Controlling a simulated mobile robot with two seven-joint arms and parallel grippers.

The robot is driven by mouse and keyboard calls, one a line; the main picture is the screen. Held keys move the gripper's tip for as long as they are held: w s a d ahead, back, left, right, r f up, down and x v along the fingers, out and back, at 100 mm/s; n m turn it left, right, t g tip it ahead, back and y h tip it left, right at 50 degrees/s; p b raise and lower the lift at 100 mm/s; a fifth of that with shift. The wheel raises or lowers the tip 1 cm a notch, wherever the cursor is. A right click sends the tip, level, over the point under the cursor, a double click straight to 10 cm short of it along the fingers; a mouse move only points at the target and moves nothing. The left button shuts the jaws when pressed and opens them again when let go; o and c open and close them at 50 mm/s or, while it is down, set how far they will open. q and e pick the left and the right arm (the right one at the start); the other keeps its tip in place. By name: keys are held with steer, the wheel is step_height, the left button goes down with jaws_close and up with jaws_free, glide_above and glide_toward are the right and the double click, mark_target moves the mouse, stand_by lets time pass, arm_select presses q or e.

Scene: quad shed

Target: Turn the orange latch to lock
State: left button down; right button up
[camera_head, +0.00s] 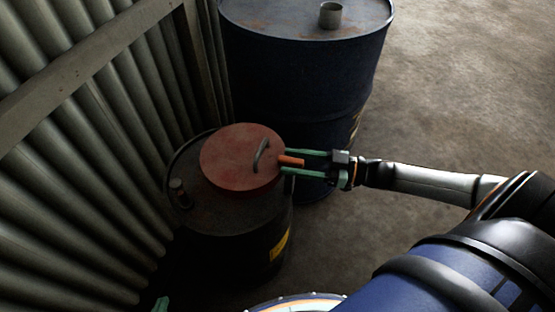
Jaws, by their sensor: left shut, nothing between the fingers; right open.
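The orange latch (291,161) is a short bar at the right edge of a round red lid (228,172). The lid has a curved metal handle (261,155) and sits on top of a dark drum (233,228). My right gripper (284,162) comes in from the right with its green fingers open, one on each side of the latch. I cannot tell whether either finger touches it. Of my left gripper, only a green tip (161,304) shows at the bottom edge; the rest is out of view. It is shut and empty, away from the latch.
A larger dark blue barrel (300,80) stands right behind the drum. A corrugated metal wall (80,160) with a diagonal beam (90,65) closes off the left. A small cap (180,192) rises from the drum top. The concrete floor (470,90) at right is clear.

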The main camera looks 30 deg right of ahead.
mark_target(287, 161)
steer(key=shift+x, duration=2.15)
jaws_close()
